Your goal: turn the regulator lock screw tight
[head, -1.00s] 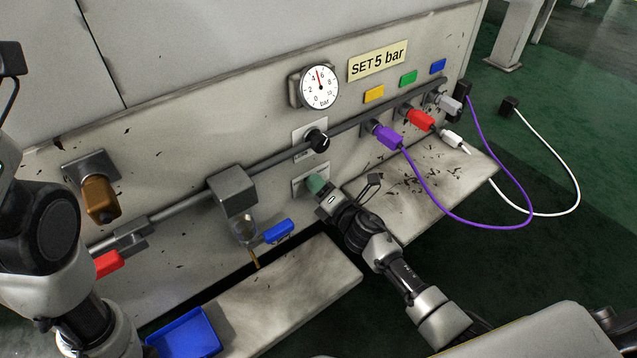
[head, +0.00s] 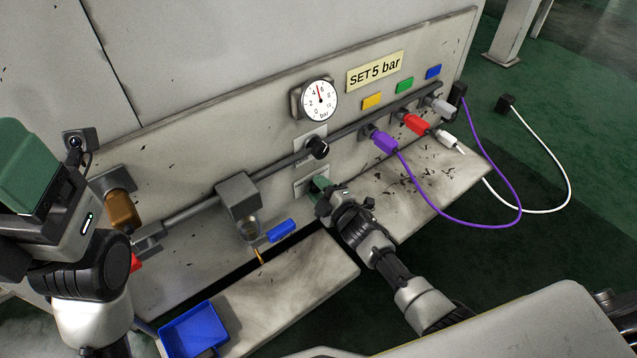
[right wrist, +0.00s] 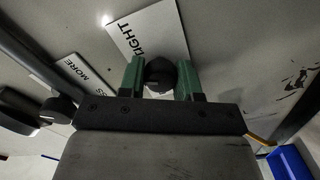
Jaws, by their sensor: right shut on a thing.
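The lock screw is a dark round knob (right wrist: 160,75) in front of a white plate lettered "TIGHT" (right wrist: 150,32) in the right wrist view. My right gripper (right wrist: 161,80) has its green fingers on either side of the knob and is shut on it. In the head view the right gripper (head: 320,189) is at the panel below the black regulator knob (head: 317,149) and hides the screw. The gauge (head: 319,100) has its needle near 5. My left gripper (head: 28,165) is at the left edge, partly out of frame; its opening is unclear.
A pipe runs along the panel, with a filter unit (head: 238,195) and blue lever (head: 282,231) left of my right gripper. Purple (head: 382,143) and red (head: 413,124) connectors are to its right. A blue tray (head: 192,332) sits at the lower left.

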